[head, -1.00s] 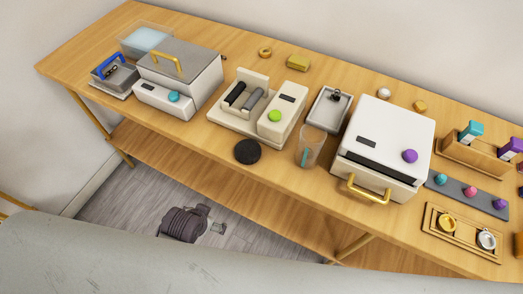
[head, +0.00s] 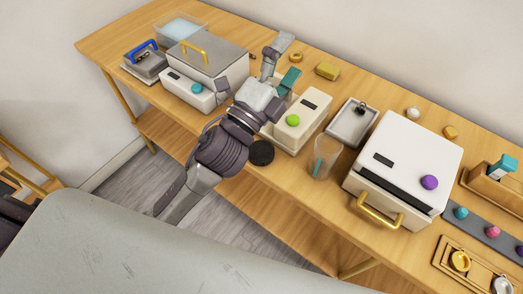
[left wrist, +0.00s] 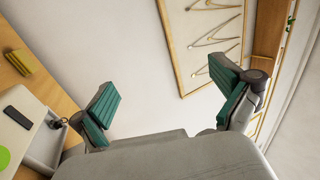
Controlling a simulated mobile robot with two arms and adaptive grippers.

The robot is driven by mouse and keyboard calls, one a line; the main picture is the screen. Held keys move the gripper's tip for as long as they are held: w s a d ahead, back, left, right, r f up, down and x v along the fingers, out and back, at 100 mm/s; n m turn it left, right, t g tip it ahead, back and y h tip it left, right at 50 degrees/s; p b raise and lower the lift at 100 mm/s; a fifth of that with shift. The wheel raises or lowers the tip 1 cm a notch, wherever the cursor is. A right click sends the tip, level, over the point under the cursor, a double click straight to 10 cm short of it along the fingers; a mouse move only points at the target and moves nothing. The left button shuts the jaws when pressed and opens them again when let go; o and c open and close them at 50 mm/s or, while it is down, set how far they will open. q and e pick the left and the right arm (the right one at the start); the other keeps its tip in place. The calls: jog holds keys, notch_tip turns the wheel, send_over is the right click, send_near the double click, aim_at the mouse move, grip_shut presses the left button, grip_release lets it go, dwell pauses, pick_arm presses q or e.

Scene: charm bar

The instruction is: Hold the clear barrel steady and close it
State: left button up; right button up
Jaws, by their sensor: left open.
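The clear barrel (head: 324,158) stands upright and open-topped on the table in the head view, with a small teal item inside. A round black disc (head: 261,153) lies flat on the table to its left, partly beside my left arm; whether it is the lid I cannot tell. My left gripper (head: 284,62) is open and empty, raised over the cream two-part machine, up and left of the barrel. Its teal-padded fingers show spread apart in the left wrist view (left wrist: 165,100), facing the wall. My right gripper is not in view.
A white press with a gold handle (head: 402,168) stands close right of the barrel. A grey tray (head: 352,123) lies behind it. The cream machine (head: 297,122) with a green button stands to its left. The table's front edge is near the barrel.

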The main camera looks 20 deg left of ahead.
pick_arm(q)
jog(key=s+d+r+m+g+h, duration=0.35)
jog(key=d+m+g+h, duration=0.35)
jog(key=m, duration=0.5)
jog(key=s+d+r+m+g+h, duration=0.35)
jog(key=m+g+h, duration=0.35)
jog(key=m, duration=0.5)
jog(key=s+d+f+m+g+y, duration=0.4)
jog(key=s+d+f+m+g, duration=0.25)
jog(key=m+g, duration=0.6)
jog(key=w+a+f+m+t+y, duration=0.1)
jog(key=a+f+m+t+y, duration=0.1)
jog(key=a+f+m+y, duration=0.35)
jog(key=w+a+f+m+t+y, duration=0.1)
jog(key=w+a+f+m+y, duration=0.2)
jog(key=a+y, duration=0.3)
jog(key=w+a+f+m+t+y, duration=0.2)
jog(key=w+a+y, duration=0.3)
jog(key=a, duration=0.5)
jog(key=shift+w+a+f+m+y, duration=0.25)
jog(key=shift+a+f+m+y, duration=0.1)
jog(key=shift+f+m+y, duration=0.5)
jog(key=shift+f+t, duration=0.15)
jog(key=shift+t, duration=0.1)
